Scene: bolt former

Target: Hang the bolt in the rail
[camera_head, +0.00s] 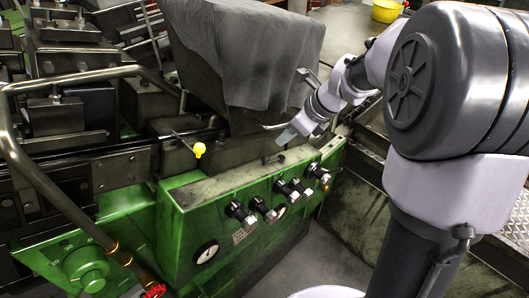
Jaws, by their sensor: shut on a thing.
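My gripper (288,136) is at the end of my white and grey arm, in the middle of the view, above the flat top of the green machine housing. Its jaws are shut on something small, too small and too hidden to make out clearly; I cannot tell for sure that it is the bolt. Small dark parts (267,160) stand on the ledge just below and left of the gripper. I cannot pick out the rail with certainty among the dark machine parts.
A grey cloth-like cover (250,45) rises behind and left of the gripper. A yellow knob (199,149) on a thin lever stands left. Black knobs (262,209) and a gauge (206,252) stick out of the green front panel (185,235). A curved pipe (40,175) runs along the left.

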